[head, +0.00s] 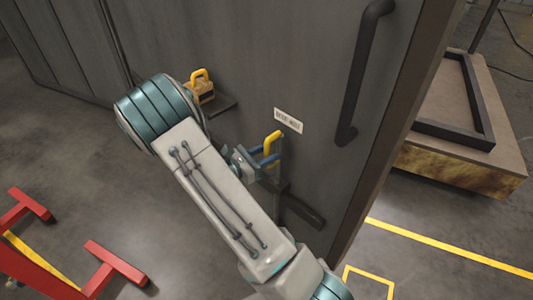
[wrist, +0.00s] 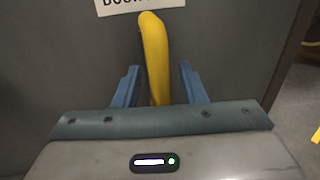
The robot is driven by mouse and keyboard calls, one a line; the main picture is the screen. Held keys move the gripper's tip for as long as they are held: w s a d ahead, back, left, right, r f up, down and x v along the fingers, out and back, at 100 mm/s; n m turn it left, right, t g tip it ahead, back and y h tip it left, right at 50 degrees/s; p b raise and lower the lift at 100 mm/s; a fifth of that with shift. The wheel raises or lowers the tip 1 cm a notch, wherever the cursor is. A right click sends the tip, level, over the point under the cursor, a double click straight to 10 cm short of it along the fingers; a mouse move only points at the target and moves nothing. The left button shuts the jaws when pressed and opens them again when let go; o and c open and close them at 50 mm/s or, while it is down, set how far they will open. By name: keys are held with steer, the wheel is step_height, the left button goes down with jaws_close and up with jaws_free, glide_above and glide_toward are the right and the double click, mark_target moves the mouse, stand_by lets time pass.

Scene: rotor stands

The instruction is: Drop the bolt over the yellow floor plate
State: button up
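The bolt's yellow handle (head: 272,140) stands upright on the grey door (head: 290,60), under a white label (head: 288,121). Dark bolt hardware (head: 303,210) shows below it, partly hidden by my arm. My gripper (head: 267,160) is at the handle. In the wrist view the yellow handle (wrist: 155,55) stands between the two blue fingers of my gripper (wrist: 159,68), with a gap on each side. The fingers are open. A yellow square outline (head: 369,275) lies on the floor at the bottom, cut off by the frame; I cannot tell whether it is the floor plate.
A tan block with a yellow handle (head: 201,90) sits on a small dark ledge (head: 224,103) left of the label. A dark door pull (head: 361,75) is at right. Red stand legs (head: 117,262) are at lower left. A pallet-like platform (head: 465,165) stands at right, beyond the door edge.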

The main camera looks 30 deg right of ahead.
jaws_close()
step_height(320, 180, down, 6)
steer(key=shift+f+b, duration=0.1)
steer(key=shift+b, duration=1.05)
jaws_free()
steer(key=shift+a, duration=0.15)
steer(key=s+a+p, duration=0.1)
steer(key=a, duration=1.2)
steer(key=shift+s+a, duration=0.25)
steer(key=shift+s, duration=0.1)
steer(key=shift+r, duration=0.2)
